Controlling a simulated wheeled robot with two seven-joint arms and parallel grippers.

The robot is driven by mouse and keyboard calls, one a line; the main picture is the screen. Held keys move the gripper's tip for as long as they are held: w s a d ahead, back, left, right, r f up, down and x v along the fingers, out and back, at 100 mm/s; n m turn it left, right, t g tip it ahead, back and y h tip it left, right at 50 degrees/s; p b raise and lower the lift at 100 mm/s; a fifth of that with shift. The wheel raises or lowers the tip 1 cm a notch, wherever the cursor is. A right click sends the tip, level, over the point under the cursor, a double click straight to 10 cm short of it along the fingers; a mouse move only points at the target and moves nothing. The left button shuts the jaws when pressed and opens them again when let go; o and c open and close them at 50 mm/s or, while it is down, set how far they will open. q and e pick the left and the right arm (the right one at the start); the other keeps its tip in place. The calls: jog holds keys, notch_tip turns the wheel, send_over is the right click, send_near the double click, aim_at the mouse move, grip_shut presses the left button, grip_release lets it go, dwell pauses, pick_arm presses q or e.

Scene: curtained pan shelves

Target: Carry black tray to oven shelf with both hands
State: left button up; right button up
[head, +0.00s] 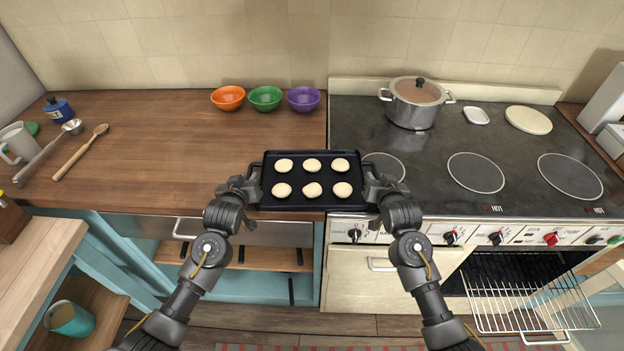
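The black tray (311,202) is in the middle of the head view, with several pale round dough pieces on it, and looks level. It is over the front edge of the wooden counter, next to the stove. My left gripper (252,182) is at the tray's left handle and appears shut on it. My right gripper (370,182) is at the right handle and appears shut on it; the fingertips are small and partly hidden. The oven shelf (535,303), a wire rack, sticks out of the open oven at the lower right.
A steel pot (413,108) stands on the stove (440,140), whose burners are marked hot. Orange (228,97), green (265,98) and purple (303,98) bowls sit at the counter's back. A ladle (50,150) and wooden spoon (80,153) lie left. The counter's middle is clear.

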pick_arm(q)
grip_shut()
pick_arm(e)
grip_shut()
pick_arm(q)
jog(key=shift+r, duration=0.2)
pick_arm(e)
jog(key=shift+r, duration=0.2)
